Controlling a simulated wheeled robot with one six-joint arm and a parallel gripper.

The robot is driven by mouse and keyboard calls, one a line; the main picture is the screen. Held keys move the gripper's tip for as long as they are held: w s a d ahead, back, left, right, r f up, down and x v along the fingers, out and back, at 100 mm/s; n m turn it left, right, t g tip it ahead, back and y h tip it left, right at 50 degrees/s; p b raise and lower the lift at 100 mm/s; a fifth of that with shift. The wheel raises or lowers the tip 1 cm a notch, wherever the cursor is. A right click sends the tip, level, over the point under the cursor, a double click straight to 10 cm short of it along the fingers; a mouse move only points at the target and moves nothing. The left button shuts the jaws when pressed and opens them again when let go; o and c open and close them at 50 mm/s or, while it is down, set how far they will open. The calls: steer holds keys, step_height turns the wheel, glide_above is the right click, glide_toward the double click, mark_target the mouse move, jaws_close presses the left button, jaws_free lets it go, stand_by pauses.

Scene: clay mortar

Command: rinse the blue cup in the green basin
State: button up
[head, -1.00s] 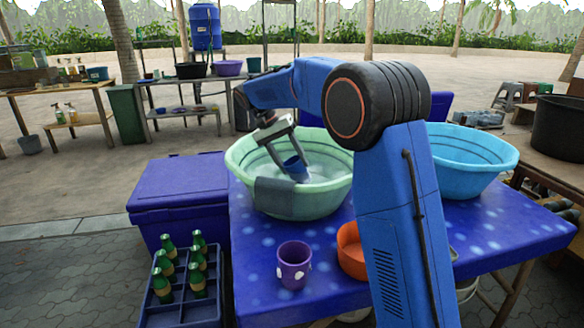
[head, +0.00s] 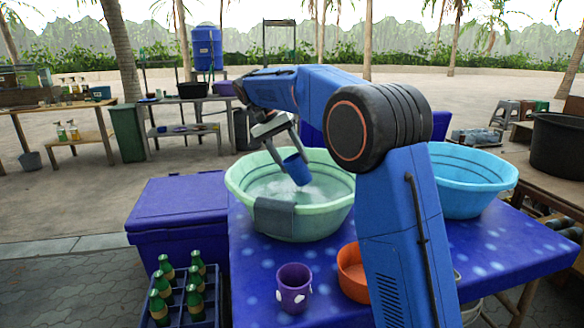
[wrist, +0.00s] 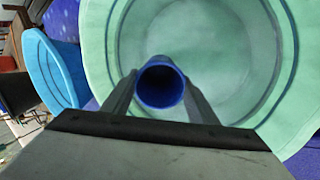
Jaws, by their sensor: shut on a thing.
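The blue cup (head: 297,169) is in my gripper (head: 284,155), held tilted above the water of the green basin (head: 318,229). In the wrist view my gripper (wrist: 160,92) has a finger on each side of the cup (wrist: 161,85), and the cup's open mouth faces the camera. The green basin (wrist: 106,50) lies behind it there. The basin holds cloudy water with pale foam. A grey cloth (head: 274,217) hangs over its front rim. Whether there is water in the cup cannot be told.
A purple cup (head: 293,288) and an orange bowl (head: 352,272) stand on the blue spotted table (head: 262,262) in front of the basin. A light-blue basin (head: 470,182) is to the right. A purple cooler (head: 180,215) and a crate of green bottles (head: 205,308) are at left.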

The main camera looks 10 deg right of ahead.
step_height(320, 180, up, 10)
stand_by(1.0)
steer(key=shift+s, duration=0.1)
stand_by(0.9)
